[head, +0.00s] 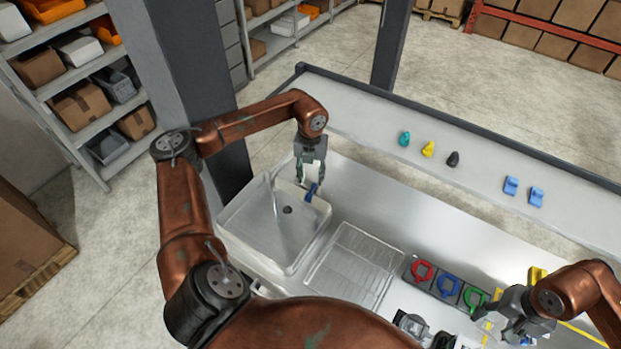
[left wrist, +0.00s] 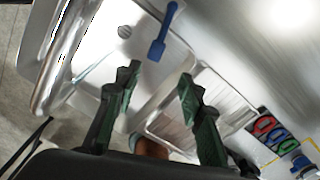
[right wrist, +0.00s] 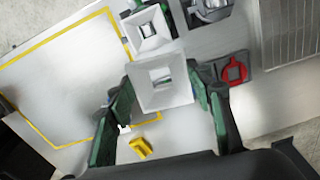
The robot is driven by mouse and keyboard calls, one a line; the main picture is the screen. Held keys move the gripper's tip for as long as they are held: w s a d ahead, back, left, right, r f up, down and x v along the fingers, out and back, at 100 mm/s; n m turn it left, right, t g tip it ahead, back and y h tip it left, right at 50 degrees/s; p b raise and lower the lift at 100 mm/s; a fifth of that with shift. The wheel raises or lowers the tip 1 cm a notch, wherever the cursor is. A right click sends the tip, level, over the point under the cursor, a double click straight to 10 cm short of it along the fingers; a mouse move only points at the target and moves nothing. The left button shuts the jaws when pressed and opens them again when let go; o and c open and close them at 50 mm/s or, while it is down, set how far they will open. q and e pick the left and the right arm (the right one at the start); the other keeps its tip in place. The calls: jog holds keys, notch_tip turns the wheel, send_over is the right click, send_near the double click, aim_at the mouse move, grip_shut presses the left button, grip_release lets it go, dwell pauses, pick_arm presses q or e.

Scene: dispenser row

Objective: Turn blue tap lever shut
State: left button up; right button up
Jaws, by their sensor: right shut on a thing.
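The blue tap lever (head: 311,191) is at the back right of the metal sink (head: 240,236). In the left wrist view the lever (left wrist: 158,49) lies beyond my fingertips, apart from them. My left gripper (head: 312,168) is open and empty, above the lever, with its fingers pointing down. In the left wrist view its fingers (left wrist: 160,82) stand wide apart. A thin pale streak (head: 276,210) runs down over the sink; I cannot tell whether it is spout or water. My right gripper (right wrist: 163,97) is shut on a white square funnel-like piece (right wrist: 178,96).
A wire rack (head: 360,258) lies right of the sink. Red (head: 421,270), blue (head: 448,285) and green (head: 474,298) ring-shaped fittings stand beside it. Small teal (head: 404,138), yellow (head: 428,148) and black (head: 453,158) pieces and two blue clips (head: 511,185) sit on the back ledge.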

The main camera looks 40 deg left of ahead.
pick_arm(q)
notch_tip(320, 180, up, 3)
jog(key=shift+r+p, duration=0.1)
jog(key=shift+p, duration=0.65)
notch_tip(320, 180, up, 12)
dwell(0.5)
jog(key=shift+c, duration=0.4)
